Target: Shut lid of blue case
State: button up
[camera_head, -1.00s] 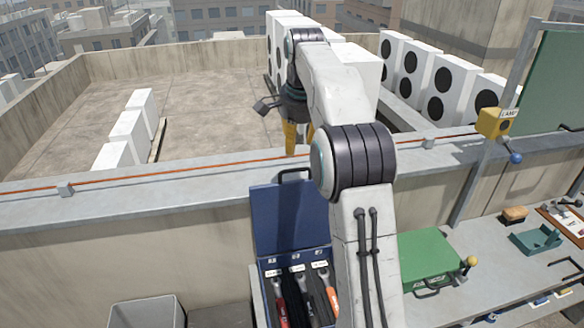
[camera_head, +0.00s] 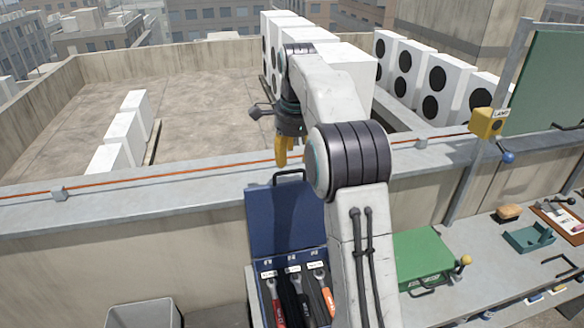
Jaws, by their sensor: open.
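The blue case (camera_head: 264,309) lies open on the bench, with several tools in its tray. Its blue lid (camera_head: 280,222) stands upright at the back, with a dark handle (camera_head: 288,175) on its top edge. My arm hides the case's right side. My gripper (camera_head: 279,164) has yellow fingers pointing down, by the handle at the lid's top edge. It is open and holds nothing that I can see. I cannot tell whether the fingers touch the lid.
A closed green case (camera_head: 424,255) lies to the right of my arm. A yellow lamp box (camera_head: 487,122) stands on a post at the right. A grey bin (camera_head: 145,312) is at lower left. The ledge (camera_head: 130,197) runs behind the lid.

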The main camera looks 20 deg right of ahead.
aim_at(292, 173)
jog(key=shift+w+f+p, duration=0.2)
jog(key=shift+f+p, duration=0.6)
jog(key=shift+f, duration=0.25)
jog(key=shift+w+d+f, duration=0.1)
jog(key=shift+w+f, duration=0.05)
jog(key=shift+f, duration=0.6)
jog(key=shift+w+f, duration=0.1)
jog(key=shift+f, duration=0.65)
jog(key=shift+o, duration=0.2)
grip_shut()
